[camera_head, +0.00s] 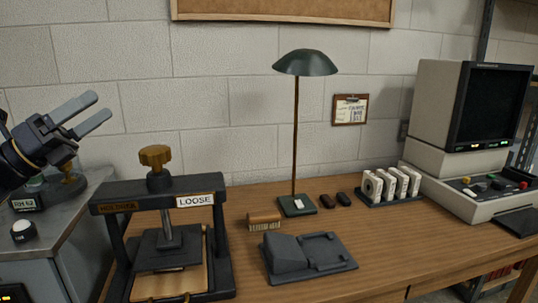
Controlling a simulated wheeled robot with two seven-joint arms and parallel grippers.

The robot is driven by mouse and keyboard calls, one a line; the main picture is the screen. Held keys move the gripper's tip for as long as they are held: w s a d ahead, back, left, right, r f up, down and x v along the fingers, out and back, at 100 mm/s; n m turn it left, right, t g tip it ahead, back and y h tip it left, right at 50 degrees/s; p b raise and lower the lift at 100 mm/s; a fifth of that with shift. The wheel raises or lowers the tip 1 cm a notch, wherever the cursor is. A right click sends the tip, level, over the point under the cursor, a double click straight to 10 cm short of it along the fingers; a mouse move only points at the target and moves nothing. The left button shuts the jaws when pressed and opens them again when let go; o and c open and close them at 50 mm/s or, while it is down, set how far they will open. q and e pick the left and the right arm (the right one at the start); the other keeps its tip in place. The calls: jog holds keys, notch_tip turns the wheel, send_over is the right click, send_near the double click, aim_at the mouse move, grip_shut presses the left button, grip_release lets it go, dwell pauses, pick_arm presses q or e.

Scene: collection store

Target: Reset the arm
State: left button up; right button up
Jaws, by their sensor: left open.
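My left gripper (84,115) comes in from the left edge, raised in the air above the grey cabinet. Its two grey fingers are apart and point up and to the right, with nothing between them. It touches none of the things on the table. My right arm and gripper do not show in the head view.
A black press (160,190) with a brass knob and a "LOOSE" label stands at the table's front left. A green lamp (305,64), a brush (264,220), a dark grey holder (306,256), white reels (391,184) and a monitor (492,108) stand on the wooden table (385,240).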

pick_arm(q)
jog(key=s+a+f+n+t+y, duration=0.1)
jog(key=s+a+f+n+y, duration=0.1)
jog(key=f+n+y, duration=0.75)
jog(key=s+a+f+n+t+y, duration=0.15)
jog(key=n+y, duration=0.35)
jog(key=n, duration=0.9)
jog(key=s+a+f+n+t+y, duration=0.1)
jog(key=s+f+n+y, duration=0.1)
jog(key=f+n+y, duration=0.75)
jog(key=s+d+f+n+g+h, duration=0.45)
jog(key=s+d+f, duration=0.25)
jog(key=s+f, duration=0.3)
jog(key=s+d+f+n+g+h, duration=0.45)
jog(key=s+d+f+g, duration=0.2)
jog(key=s+f, duration=0.35)
notch_tip(320, 180, up, 19)
jog(key=d+p, duration=0.1)
jog(key=p, duration=1.8)
jog(key=shift+d+f+n, duration=0.15)
jog(key=shift+n, duration=0.15)
